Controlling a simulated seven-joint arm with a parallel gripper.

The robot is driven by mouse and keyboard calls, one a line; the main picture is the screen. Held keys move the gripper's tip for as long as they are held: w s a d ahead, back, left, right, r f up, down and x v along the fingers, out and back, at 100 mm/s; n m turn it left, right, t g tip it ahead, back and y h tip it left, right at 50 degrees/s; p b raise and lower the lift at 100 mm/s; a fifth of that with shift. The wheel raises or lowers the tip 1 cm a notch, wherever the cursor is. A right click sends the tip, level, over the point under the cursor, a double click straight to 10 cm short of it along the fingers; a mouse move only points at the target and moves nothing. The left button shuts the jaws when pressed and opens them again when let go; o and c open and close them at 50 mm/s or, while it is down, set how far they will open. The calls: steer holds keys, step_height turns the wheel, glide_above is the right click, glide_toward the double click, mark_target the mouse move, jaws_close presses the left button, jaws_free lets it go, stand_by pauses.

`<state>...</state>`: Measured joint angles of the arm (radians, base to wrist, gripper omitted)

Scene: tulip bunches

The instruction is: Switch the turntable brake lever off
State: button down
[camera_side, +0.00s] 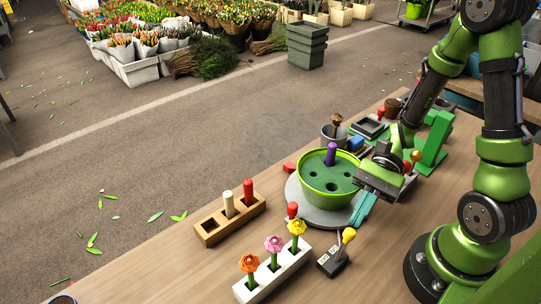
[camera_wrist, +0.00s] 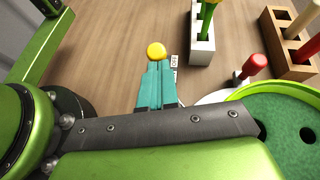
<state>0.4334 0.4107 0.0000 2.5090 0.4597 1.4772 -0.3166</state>
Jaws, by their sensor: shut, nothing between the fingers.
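The lever (camera_side: 347,239) has a yellow ball knob and stands on a small dark base (camera_side: 332,264) with white labels too small to read. Its stick leans to the right in the side view. The round grey turntable (camera_side: 300,206) carries a green pot (camera_side: 325,180) with a purple peg. My gripper (camera_side: 359,222) has teal fingers that are shut and empty, above and just behind the lever. In the wrist view, the fingertips (camera_wrist: 157,68) end right beside the yellow knob (camera_wrist: 157,50); I cannot tell whether they touch. The fingers hide most of the lever base there.
A red knob (camera_side: 292,210) stands at the turntable's near edge. A white block (camera_side: 272,272) with several flowers is left of the lever. A wooden holder (camera_side: 230,219) with red and cream pegs lies farther left. Bare table shows at the front right.

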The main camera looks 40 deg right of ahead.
steer(key=shift+a+r, duration=0.4)
steer(key=shift+a, duration=0.1)
stand_by(0.5)
steer(key=h, duration=0.1)
steer(key=a+h, duration=0.1)
steer(key=shift+a+r+h, duration=0.1)
steer(key=shift+r+h, duration=0.2)
steer(key=shift+r, duration=0.1)
steer(key=a+h, duration=0.1)
steer(key=h, duration=0.1)
steer(key=a+r+h, duration=0.1)
steer(key=h, duration=0.1)
steer(key=shift+a+m+h, duration=0.3)
steer(key=shift+a, duration=0.1)
steer(key=shift+a+h, duration=0.5)
steer(key=shift+a, duration=0.55)
steer(key=shift+r, duration=0.1)
